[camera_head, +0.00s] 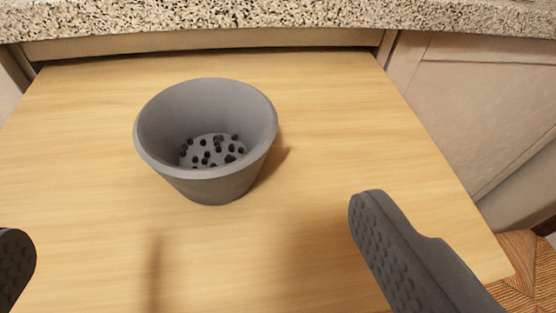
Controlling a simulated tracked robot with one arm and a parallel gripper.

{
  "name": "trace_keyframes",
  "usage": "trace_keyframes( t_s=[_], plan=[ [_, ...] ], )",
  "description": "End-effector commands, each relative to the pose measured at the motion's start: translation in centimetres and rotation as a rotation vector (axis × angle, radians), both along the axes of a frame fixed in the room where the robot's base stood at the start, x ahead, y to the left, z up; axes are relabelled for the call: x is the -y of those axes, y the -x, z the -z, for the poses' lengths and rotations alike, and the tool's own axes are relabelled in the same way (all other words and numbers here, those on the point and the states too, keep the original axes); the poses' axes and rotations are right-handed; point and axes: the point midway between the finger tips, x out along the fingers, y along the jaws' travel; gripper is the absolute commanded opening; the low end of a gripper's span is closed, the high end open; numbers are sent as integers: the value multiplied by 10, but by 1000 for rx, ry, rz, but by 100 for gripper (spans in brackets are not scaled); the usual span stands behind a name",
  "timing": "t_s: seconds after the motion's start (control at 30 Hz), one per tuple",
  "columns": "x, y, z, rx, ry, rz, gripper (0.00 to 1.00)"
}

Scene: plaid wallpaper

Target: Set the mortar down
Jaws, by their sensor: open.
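The mortar (228,184) is a grey, tapered cup with a wide round mouth and dark spots on its inner floor. It stands upright on a light wooden board (340,130), left of the middle of the view. My gripper (192,228) is open, with one dark finger at the lower left edge and the other at the lower right. The mortar is ahead of the fingertips and apart from both. Nothing is between the fingers.
A speckled stone counter edge (300,15) runs across the top, above and behind the board. A pale cabinet front (480,95) is at the right. Woven flooring (525,265) shows at the lower right. The board is clear around the mortar.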

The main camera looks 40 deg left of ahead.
Motion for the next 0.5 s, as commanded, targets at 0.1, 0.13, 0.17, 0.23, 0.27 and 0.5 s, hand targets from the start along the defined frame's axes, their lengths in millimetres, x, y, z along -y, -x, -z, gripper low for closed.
trace_keyframes(
  t_s=[0.1, 0.13, 0.17, 0.23, 0.27, 0.5],
  plan=[
    [1, 0, -1, 0, 0, 0, 100],
    [1, 0, 0, 0, 0, 0, 100],
    [1, 0, 0, 0, 0, 0, 100],
    [1, -1, -1, 3, 1, 2, 100],
    [2, -2, -3, 6, 3, 6, 100],
    [53, -66, -94, 143, 75, 202, 100]
  ],
)
